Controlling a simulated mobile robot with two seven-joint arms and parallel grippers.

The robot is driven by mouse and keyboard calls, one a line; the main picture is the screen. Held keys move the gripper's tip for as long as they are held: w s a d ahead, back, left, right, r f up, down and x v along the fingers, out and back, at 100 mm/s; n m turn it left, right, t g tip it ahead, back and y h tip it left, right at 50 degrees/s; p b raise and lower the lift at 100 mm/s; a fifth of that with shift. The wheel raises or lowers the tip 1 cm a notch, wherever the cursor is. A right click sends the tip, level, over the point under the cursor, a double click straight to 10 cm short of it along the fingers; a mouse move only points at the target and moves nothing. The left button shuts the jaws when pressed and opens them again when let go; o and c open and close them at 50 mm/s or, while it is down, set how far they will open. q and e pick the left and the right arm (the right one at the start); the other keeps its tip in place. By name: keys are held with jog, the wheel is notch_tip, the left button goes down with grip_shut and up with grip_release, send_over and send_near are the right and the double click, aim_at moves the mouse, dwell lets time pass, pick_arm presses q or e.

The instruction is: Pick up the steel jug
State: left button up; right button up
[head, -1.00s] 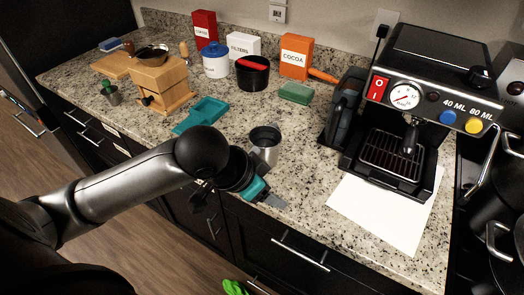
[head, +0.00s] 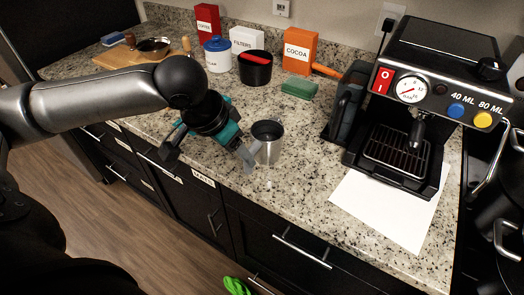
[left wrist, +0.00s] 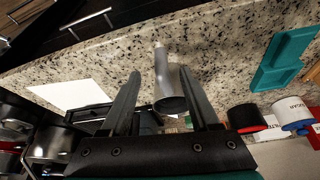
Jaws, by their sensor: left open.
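The steel jug (head: 268,145) stands upright near the front edge of the granite counter, a plain grey cylinder with a dark opening. My left gripper (head: 208,162) is open and empty just to its left, near the counter's front edge. One finger shows close to the jug's left side; I cannot tell if it touches. In the left wrist view, the jug (left wrist: 169,85) appears between the two spread fingers (left wrist: 159,72), nearer the right one, whose tip overlaps its edge. My right gripper is not in view.
The espresso machine (head: 408,165) and white sheet (head: 380,212) lie right of the jug. A green sponge (head: 299,89), black pot (head: 255,72) and sugar canister (head: 217,58) stand behind. A teal tray (left wrist: 284,58) shows in the left wrist view. Counter around the jug is clear.

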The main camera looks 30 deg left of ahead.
aim_at(253, 175)
pick_arm(q)
jog(key=x, duration=0.4)
jog(key=shift+b, duration=0.35)
jog(key=x, duration=0.2)
jog(key=b+x, duration=0.1)
jog(key=x, duration=0.2)
jog(key=shift+w+r, duration=0.15)
jog(key=shift+w, duration=0.25)
grip_shut()
dwell(0.6)
